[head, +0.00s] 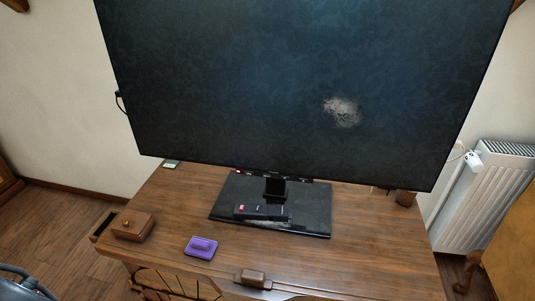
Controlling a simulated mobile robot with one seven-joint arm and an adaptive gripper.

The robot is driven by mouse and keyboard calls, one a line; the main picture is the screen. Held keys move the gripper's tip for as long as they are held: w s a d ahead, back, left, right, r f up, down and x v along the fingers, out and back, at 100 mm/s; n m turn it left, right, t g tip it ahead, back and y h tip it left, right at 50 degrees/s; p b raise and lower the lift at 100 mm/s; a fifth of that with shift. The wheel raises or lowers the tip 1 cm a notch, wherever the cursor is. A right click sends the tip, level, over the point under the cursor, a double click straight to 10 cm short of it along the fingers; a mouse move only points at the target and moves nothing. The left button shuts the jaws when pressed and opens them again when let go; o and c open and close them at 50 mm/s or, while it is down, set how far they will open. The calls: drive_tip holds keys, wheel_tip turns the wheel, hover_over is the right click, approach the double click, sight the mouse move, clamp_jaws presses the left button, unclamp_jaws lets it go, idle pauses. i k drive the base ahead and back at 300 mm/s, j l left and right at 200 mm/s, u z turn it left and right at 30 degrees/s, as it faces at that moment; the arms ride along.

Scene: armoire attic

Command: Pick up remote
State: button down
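A dark, long, thin object that looks like the remote (262,211) lies on the black base of the television stand (313,218), in front of the stand's neck. It has a small reddish patch at its left end and lies roughly left to right. Its details are too small to make out. My gripper is not in view, so I cannot see whether it is open or shut.
A large television (300,80) rises over the wooden cabinet top (345,254). A brown box (132,226) and a purple object (201,247) sit on the left, a small brown block (253,278) at the front edge. The right front top is clear. A radiator (485,200) stands right.

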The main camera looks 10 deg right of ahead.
sight(266, 211)
drive_tip(key=l, duration=1.25)
drive_tip(key=i, duration=0.45)
drive_tip(key=j+u, duration=0.05)
